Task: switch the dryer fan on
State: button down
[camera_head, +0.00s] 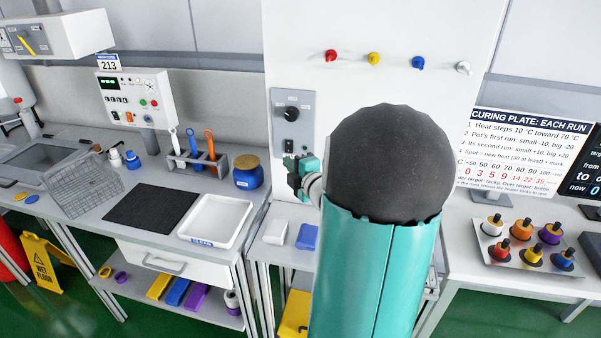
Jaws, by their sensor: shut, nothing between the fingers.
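A grey control panel (279,132) is on the white upright panel in the middle. It carries a black rotary knob (292,113) and a small dark switch (289,146) below it. The labels are too small to read, so I cannot tell whether this switch works the dryer fan. My gripper (290,166) is shut and empty, just below the switch. I cannot tell whether it touches the panel. My teal and dark grey arm hides what is to the right of it. A white control box (137,100) with a display, buttons and a fan-like mark stands at the left.
The left bench holds a wire basket (84,190), a black mat (151,205), a white tray (215,223), a tool rack (197,164) and a blue jar (248,178). Several coloured bottles stand on a plate (486,240) at the right. Coloured pegs line the upright panel.

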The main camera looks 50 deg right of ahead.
aim_at(285, 151)
jog(key=w+d, duration=0.2)
jog(key=d, duration=0.2)
jog(key=shift+w+f, duration=0.3)
jog(key=shift+w, duration=0.1)
jog(key=shift+a, duration=0.1)
jog(key=shift+w, duration=0.1)
jog(key=shift+d, duration=0.2)
jog(key=shift+a+f, duration=0.1)
